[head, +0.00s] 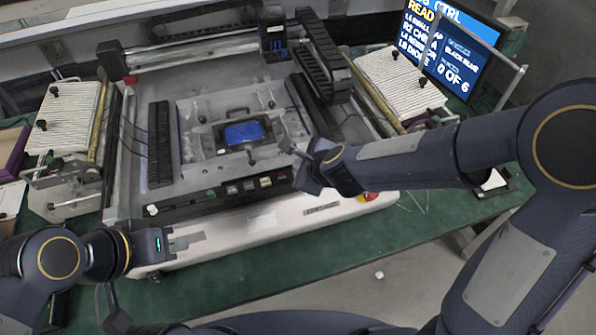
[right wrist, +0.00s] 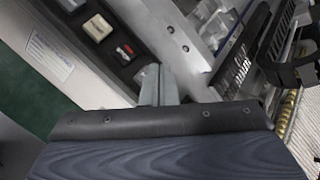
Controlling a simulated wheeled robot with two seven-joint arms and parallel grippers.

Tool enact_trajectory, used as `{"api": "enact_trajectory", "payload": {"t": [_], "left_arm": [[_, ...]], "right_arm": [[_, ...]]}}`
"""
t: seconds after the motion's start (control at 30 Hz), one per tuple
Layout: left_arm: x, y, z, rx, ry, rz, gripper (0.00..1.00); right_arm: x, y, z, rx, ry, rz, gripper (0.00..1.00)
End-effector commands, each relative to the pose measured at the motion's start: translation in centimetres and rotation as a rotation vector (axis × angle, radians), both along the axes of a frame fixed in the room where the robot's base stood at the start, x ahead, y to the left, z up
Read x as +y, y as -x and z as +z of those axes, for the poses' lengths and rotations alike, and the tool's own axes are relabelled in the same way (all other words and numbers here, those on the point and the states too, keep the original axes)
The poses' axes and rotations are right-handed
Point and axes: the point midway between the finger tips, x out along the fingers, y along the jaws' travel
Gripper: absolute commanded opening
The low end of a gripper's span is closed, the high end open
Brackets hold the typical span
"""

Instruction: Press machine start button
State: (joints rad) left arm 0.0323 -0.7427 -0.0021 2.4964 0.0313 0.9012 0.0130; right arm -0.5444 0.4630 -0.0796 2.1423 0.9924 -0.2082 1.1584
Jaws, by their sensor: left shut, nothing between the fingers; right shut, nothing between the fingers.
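The machine (head: 140,200) stands on the table with a row of controls on its dark front panel. A green round button (head: 211,194) sits left of several square switches (head: 248,186); I cannot read which is the start button. In the right wrist view a cream switch (right wrist: 97,27) and a red-marked switch (right wrist: 125,51) show on the panel. My right gripper (head: 288,147) is shut and empty, above the panel's right part, with its fingertips (right wrist: 160,84) apart from the switches. My left gripper (head: 188,241) is shut and empty in front of the machine's lower left front.
A red and yellow emergency stop (head: 369,196) is at the machine's front right corner. A blue piece (head: 244,133) lies in the central fixture. A screen (head: 450,45) stands at the back right. Slotted racks flank the machine. The green table strip (head: 250,270) in front is mostly clear.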

Motion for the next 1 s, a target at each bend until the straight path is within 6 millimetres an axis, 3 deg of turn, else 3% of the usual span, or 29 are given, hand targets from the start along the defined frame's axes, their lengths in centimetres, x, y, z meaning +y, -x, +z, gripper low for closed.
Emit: {"api": "enact_trajectory", "payload": {"t": [1.0], "left_arm": [[0.00, 0.00, -0.89, 0.000, 0.000, 0.000, 0.00]], "right_arm": [[-0.01, 0.01, -0.93, 0.000, 0.000, 0.000, 0.00]]}}
